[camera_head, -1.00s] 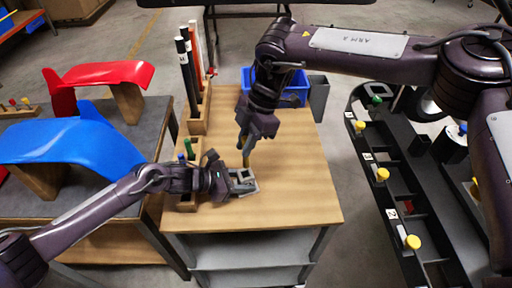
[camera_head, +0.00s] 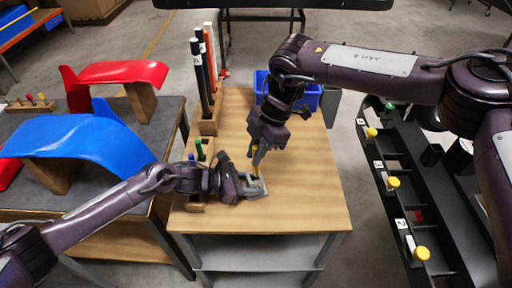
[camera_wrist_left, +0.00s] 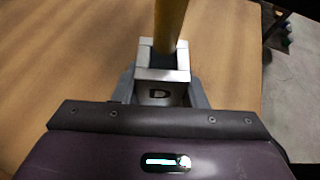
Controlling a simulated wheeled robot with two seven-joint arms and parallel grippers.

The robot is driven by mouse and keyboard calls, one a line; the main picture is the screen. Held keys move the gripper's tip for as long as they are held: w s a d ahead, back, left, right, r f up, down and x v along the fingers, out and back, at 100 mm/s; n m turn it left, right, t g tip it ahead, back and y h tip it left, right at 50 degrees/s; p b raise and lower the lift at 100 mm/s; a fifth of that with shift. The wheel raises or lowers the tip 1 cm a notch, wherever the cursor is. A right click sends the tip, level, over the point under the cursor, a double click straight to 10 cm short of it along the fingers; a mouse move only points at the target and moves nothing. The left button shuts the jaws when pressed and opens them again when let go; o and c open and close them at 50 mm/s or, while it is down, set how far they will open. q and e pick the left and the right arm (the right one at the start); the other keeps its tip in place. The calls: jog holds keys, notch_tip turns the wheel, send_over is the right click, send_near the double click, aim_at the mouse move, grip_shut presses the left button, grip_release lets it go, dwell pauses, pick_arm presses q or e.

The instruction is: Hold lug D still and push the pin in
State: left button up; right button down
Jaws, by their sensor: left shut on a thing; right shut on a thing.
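Lug D (camera_wrist_left: 160,95) is a small grey metal block with a square opening and a dark "D" on its near face. My left gripper (camera_head: 246,187) is shut on lug D, low over the wooden table top; its fingers show either side of the lug in the left wrist view. The pin (camera_wrist_left: 170,22) is a yellow-brown rod standing nearly upright, its lower end at the lug's opening; how deep it sits I cannot tell. My right gripper (camera_head: 259,156) is shut on the pin from above and hides much of it in the head view.
A wooden rack (camera_head: 210,125) with tall rods and a small wooden holder (camera_head: 197,205) stand on the table's left side. A blue bin (camera_head: 305,97) is behind my right gripper. The table's right part (camera_head: 310,190) is clear. A black rack with yellow knobs (camera_head: 405,200) stands further right.

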jog(key=shift+f, duration=2.6)
jog(key=shift+d, duration=0.1)
jog(key=c, duration=1.3)
grip_release()
jog(key=v, duration=1.2)
pick_arm(q)
jog(key=o, duration=1)
jog(key=shift+a, duration=0.1)
